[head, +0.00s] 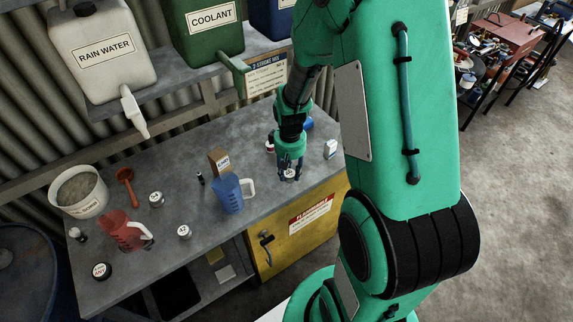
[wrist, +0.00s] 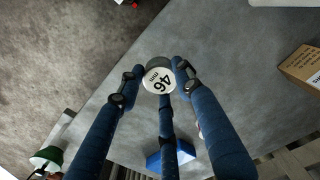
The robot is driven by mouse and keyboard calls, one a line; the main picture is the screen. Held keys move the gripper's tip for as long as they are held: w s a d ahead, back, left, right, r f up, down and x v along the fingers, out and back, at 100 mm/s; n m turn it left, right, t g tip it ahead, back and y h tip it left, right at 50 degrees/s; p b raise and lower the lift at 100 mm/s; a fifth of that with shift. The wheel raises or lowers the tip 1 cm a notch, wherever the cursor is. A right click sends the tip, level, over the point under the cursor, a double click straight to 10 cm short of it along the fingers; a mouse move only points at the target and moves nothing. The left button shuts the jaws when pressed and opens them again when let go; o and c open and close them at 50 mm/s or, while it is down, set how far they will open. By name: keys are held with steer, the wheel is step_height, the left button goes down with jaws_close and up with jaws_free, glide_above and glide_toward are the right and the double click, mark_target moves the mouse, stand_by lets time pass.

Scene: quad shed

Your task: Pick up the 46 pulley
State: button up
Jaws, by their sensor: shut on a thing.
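The 46 pulley (wrist: 159,79) is a small round piece with a white top marked "46 mm" and a dark rim. In the wrist view my gripper (wrist: 160,80) has its blue fingers closed around it, touching its sides. In the head view my gripper (head: 289,172) points down at the right part of the grey bench, and the pulley (head: 289,175) shows between the fingertips, at or just above the bench top. I cannot tell whether it still touches the bench.
On the grey bench (head: 150,260) stand a blue jug (head: 228,195), a red jug (head: 120,232), a white bucket (head: 78,192), a small cardboard box (head: 219,161) and several small round pieces. A small white box (head: 330,149) is right of my gripper.

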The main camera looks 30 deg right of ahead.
steer(key=s+a+r, duration=0.1)
steer(key=s+a, duration=0.2)
steer(key=s, duration=0.7)
steer(key=shift+s+a+p, duration=0.25)
steer(key=shift+s+p, duration=0.05)
